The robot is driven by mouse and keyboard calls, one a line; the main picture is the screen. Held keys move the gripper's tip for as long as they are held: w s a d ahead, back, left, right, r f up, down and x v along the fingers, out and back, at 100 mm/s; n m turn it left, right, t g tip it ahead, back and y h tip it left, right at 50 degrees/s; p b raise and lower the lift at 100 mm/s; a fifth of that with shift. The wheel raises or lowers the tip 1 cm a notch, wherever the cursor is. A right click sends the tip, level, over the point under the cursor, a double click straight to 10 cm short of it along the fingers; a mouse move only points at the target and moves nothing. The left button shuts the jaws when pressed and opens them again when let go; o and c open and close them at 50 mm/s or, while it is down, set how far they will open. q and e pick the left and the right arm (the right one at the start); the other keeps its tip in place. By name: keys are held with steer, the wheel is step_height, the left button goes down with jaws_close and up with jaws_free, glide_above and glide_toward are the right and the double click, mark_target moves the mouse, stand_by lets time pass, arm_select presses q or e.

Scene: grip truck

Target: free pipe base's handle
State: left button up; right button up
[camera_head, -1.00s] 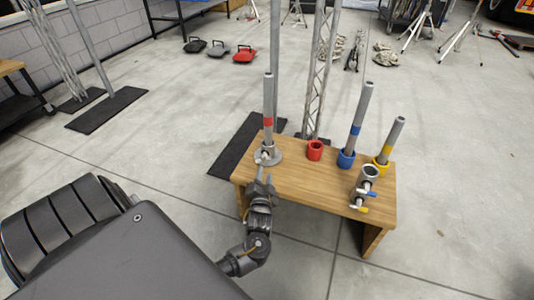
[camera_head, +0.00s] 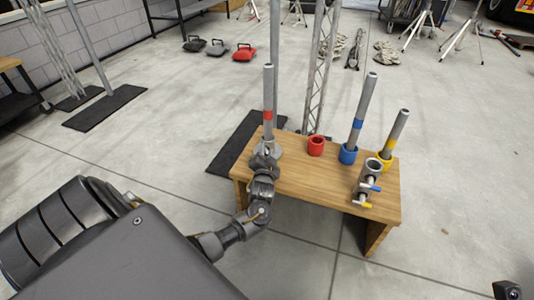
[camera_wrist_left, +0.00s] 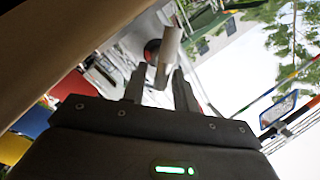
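The pipe base (camera_head: 274,150) stands upright at the left end of the wooden table, a grey flanged socket holding a grey pipe with a red band (camera_head: 268,95). My left gripper (camera_head: 264,150) is at the near side of this base and covers its handle in the head view. In the left wrist view, the fingers (camera_wrist_left: 160,85) are apart. A pale rod-like part (camera_wrist_left: 166,58), perhaps the handle or pipe, shows between and beyond the fingertips, with a gap at its left. I cannot tell whether it is touched. A dark part, probably of my right arm, shows at the lower right corner; its fingers are not visible.
A lattice truss (camera_head: 318,75) rises behind. The table's middle front is clear.

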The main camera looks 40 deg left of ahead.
arm_select(q)
jaws_close()
steer(key=shift+d, duration=0.15)
